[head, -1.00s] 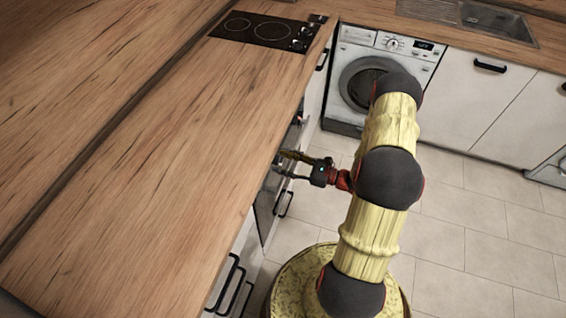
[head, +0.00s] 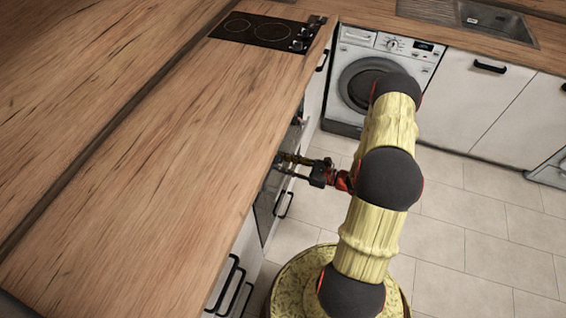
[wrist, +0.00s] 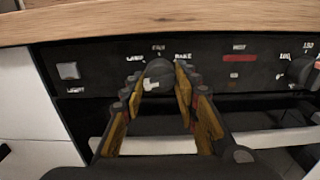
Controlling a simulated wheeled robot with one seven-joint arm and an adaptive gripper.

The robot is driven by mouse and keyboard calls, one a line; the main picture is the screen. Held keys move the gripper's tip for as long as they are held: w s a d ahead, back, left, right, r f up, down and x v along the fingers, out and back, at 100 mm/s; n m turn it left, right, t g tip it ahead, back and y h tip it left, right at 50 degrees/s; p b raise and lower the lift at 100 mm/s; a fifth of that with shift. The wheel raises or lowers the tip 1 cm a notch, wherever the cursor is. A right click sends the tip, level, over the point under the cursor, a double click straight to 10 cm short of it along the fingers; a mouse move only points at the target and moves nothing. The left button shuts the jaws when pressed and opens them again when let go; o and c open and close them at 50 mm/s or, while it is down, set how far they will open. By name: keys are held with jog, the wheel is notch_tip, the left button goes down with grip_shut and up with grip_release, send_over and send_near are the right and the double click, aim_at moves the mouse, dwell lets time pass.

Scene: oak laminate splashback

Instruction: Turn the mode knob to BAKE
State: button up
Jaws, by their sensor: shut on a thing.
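The mode knob (wrist: 159,73) is a dark round knob on the black oven control panel (wrist: 110,62) in the wrist view. Small white labels are above it; the one at its upper right reads BAKE (wrist: 183,56). My gripper (wrist: 160,79) has a yellow-padded finger on each side of the knob and is shut on it, tilted in the picture. Which label the knob points to cannot be told. In the head view my gripper (head: 281,161) reaches left to the oven front under the counter edge, and the knob is hidden there.
The wooden worktop (head: 160,150) overhangs just above the panel. A square light button (wrist: 68,71) is to the left and a second knob (wrist: 300,70) to the right. A washing machine (head: 370,80) stands at the back. Tiled floor (head: 470,210) is open at right.

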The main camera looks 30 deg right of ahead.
jog(key=shift+m+p, duration=0.3)
jog(key=shift+c, duration=0.4)
jog(key=shift+r+m+p, duration=0.15)
jog(key=shift+m+p, duration=4.8)
jog(key=shift+m, duration=9.65)
jog(key=o, duration=1.2)
jog(key=shift+c, duration=0.2)
